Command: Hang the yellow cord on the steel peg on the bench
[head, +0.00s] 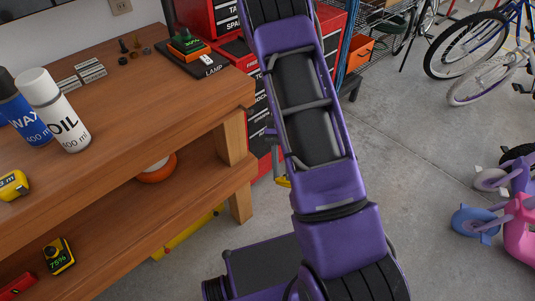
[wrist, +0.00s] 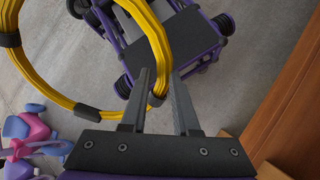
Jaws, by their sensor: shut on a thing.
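The yellow cord (wrist: 165,50) is a coiled loop with dark bands, seen in the wrist view. My gripper (wrist: 160,82) is shut on the lower right side of the loop, and the rest of the coil hangs out to the left and beyond the fingers, over the floor. The wooden bench (head: 190,80) is at the left.
A red tool chest (head: 235,48) is behind. Bicycles (head: 470,50) stand at right.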

